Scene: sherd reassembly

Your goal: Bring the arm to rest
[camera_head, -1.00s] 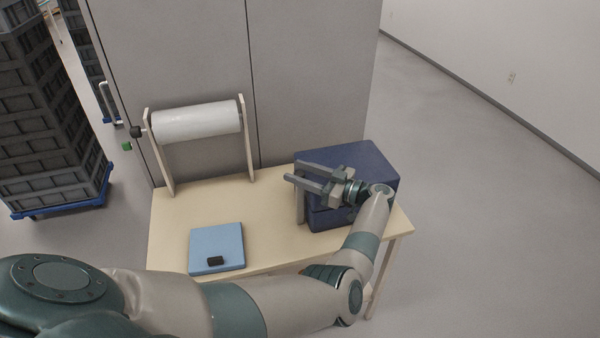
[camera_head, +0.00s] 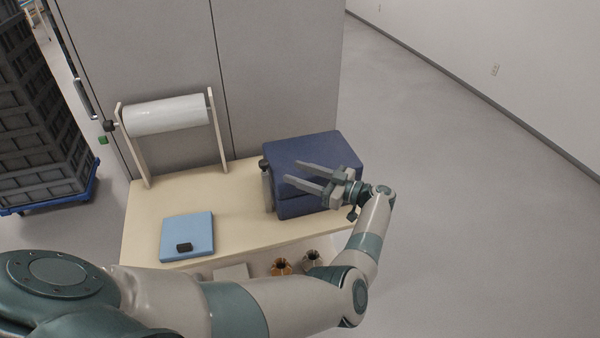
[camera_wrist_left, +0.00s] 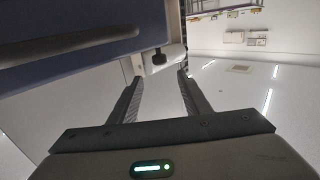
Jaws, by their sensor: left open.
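My left gripper (camera_head: 292,172) is open and empty, with its two fingers pointing left in front of the dark blue box (camera_head: 315,148) at the table's right end. My left arm reaches in from the lower left and bends up at the right. In the left wrist view, nothing sits between the fingertips (camera_wrist_left: 160,78), and the box (camera_wrist_left: 90,22) fills the upper left. I cannot tell whether the gripper touches the box. My right gripper is not in view.
The wooden table (camera_head: 232,215) holds a light blue pad (camera_head: 175,232) with a small black block (camera_head: 184,247) and a white roll (camera_head: 165,115) on a stand. Two small pots (camera_head: 282,266) show below the front edge. Stacked grey crates (camera_head: 45,120) stand left. Floor is open at right.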

